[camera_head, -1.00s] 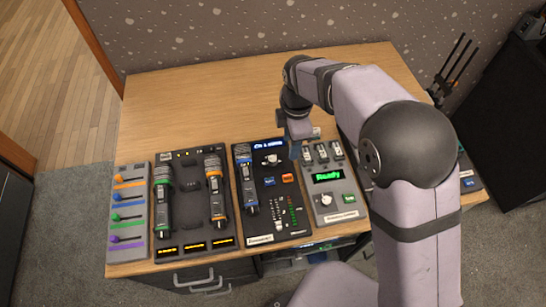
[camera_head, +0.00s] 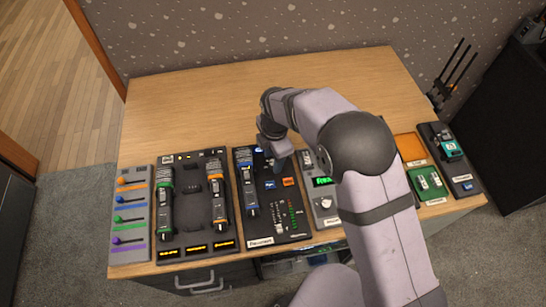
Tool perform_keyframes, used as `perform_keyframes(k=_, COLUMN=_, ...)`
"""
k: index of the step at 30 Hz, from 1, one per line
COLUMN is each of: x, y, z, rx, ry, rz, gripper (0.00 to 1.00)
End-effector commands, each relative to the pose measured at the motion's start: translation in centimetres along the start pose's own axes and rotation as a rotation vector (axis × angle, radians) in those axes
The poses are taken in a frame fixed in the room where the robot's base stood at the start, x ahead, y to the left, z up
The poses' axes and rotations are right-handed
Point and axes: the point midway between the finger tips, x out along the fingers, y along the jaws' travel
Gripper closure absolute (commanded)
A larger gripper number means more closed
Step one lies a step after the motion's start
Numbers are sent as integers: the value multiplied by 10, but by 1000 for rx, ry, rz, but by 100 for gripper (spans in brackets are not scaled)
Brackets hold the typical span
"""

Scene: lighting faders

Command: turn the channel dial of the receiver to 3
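The receiver (camera_head: 255,229) is a dark panel in the middle of the row near the desk's front. It carries a blue-banded handheld microphone (camera_head: 248,190), an orange button (camera_head: 289,182), a blue button (camera_head: 270,185) and a slider with green marks. My gripper (camera_head: 281,162) points down over the receiver's upper right part. It hides the channel dial and most of the lit blue display. I cannot tell whether it touches the dial, and its fingers are too small and dark to show their opening.
Left stand a grey fader box (camera_head: 130,251) with coloured knobs and a dock (camera_head: 190,230) with two microphones. Right of the receiver is a grey panel (camera_head: 322,218) with a green display, partly behind my arm. Farther right are a green device (camera_head: 428,182) and a dark panel (camera_head: 466,187). The desk's back (camera_head: 190,105) is clear.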

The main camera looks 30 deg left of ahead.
Motion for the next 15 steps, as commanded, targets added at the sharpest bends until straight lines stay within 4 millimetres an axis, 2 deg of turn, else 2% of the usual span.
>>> perform_keyframes(k=6, x=10, y=0, z=0, rx=0, ry=0, rz=0, gripper=61)
perform_keyframes(k=13, x=11, y=0, z=0, rx=0, ry=0, rz=1, gripper=61)
perform_keyframes(k=14, x=11, y=0, z=0, rx=0, ry=0, rz=1, gripper=65)
perform_keyframes(k=15, x=11, y=0, z=0, rx=0, ry=0, rz=1, gripper=75)
